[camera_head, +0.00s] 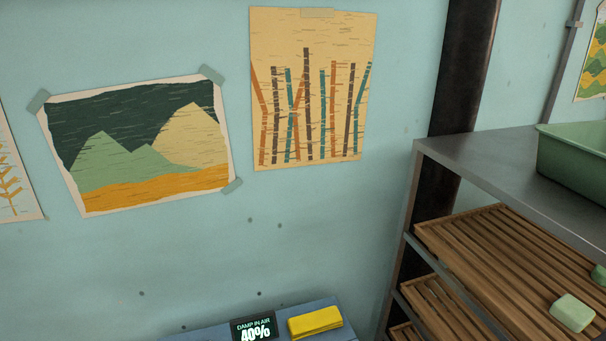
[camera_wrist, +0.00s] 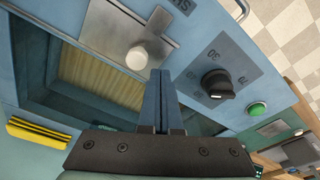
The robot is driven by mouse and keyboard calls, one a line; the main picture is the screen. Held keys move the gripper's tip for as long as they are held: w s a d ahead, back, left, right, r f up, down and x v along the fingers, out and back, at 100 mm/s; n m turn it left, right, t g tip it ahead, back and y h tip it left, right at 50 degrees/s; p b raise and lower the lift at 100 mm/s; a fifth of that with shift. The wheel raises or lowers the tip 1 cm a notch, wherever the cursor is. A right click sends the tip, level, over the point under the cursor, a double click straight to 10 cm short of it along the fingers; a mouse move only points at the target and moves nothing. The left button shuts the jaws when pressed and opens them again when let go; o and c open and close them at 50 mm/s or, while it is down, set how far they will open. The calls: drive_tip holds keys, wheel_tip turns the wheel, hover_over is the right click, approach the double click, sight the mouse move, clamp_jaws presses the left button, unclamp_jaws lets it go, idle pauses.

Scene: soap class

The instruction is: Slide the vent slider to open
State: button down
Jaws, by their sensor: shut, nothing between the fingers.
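The vent slider, a grey metal plate with a pale round knob (camera_wrist: 138,57), is on the blue cabinet (camera_wrist: 205,28) in the wrist view. Lettering beginning "SH" is printed above right of the plate, partly cut off. My gripper (camera_wrist: 161,74) has its two blue fingers together, with nothing between them. The fingertips show just right of and below the knob in the picture; I cannot tell whether they touch it. In the head view, only the cabinet's top (camera_head: 215,331) shows at the bottom edge; the slider and gripper are not visible there.
A black dial (camera_wrist: 217,84) and a green button (camera_wrist: 257,109) are right of the fingers. A rack with wooden slatted shelves (camera_head: 500,260) stands at the right.

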drive_tip(key=shift+w+d+b, duration=0.2)
drive_tip(key=shift+w+d, duration=0.35)
drive_tip(key=shift+d, duration=1.2)
drive_tip(key=shift+w+d+b, duration=0.2)
drive_tip(key=shift+w+d, duration=0.4)
drive_tip(key=shift+d, duration=1.1)
drive_tip(key=shift+w+d+b, duration=0.2)
drive_tip(key=shift+w+d, duration=0.35)
drive_tip(key=shift+d, duration=1.2)
wheel_tip(320, 180, up, 9)
drive_tip(key=a+p, duration=0.1)
drive_tip(key=p, duration=0.8)
drive_tip(key=shift+s+p, duration=0.2)
drive_tip(key=shift+p, duration=0.2)
drive_tip(key=shift+a, duration=0.1)
